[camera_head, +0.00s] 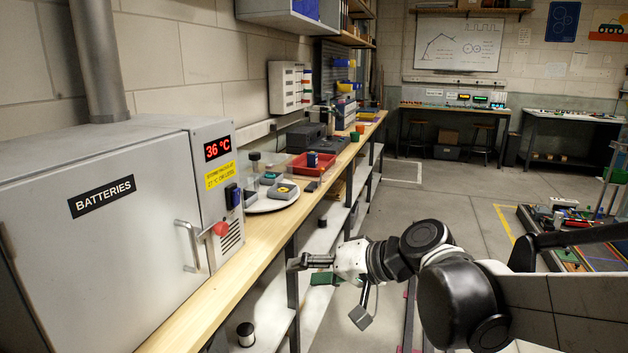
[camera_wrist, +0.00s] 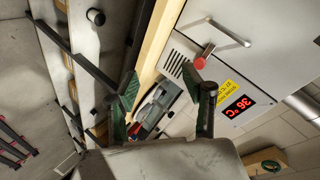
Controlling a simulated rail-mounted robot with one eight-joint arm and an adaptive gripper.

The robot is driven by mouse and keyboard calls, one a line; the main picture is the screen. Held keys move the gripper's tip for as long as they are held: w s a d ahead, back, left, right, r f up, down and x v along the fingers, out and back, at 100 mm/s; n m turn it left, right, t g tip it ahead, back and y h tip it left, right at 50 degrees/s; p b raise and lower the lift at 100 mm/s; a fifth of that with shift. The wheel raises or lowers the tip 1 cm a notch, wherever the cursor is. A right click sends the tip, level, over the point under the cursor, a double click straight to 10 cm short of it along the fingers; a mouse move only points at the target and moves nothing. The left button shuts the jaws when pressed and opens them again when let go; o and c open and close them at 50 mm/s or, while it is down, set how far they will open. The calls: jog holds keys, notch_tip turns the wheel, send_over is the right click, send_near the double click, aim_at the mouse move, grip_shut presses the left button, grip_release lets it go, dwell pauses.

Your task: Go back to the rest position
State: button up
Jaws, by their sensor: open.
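My gripper (camera_head: 308,270) is out in front of the wooden bench (camera_head: 268,235), beside its front edge and over the aisle side, in the head view. In the wrist view my gripper (camera_wrist: 165,85) shows two dark fingers with green pads, spread apart, with nothing held between them. The bench edge and grey and dark items on the bench show beyond the gap. My arm reaches in from the right in the head view, roughly level.
A grey BATTERIES cabinet (camera_head: 110,215) reading 36 °C stands on the bench at left. A round white tray (camera_head: 272,202) with small items and a red bin (camera_head: 311,166) stand farther along. A spool (camera_head: 245,334) sits on the lower shelf.

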jog(key=s+d+f+h+p, duration=0.1)
jog(key=s+d+h, duration=0.4)
jog(key=s+d, duration=0.3)
jog(key=s+d+f+m+t+h+p, duration=0.1)
jog(key=s+d+h, duration=0.4)
jog(key=d, duration=0.8)
jog(key=s+p, duration=0.1)
jog(key=s, duration=0.2)
jog(key=shift+s, duration=0.15)
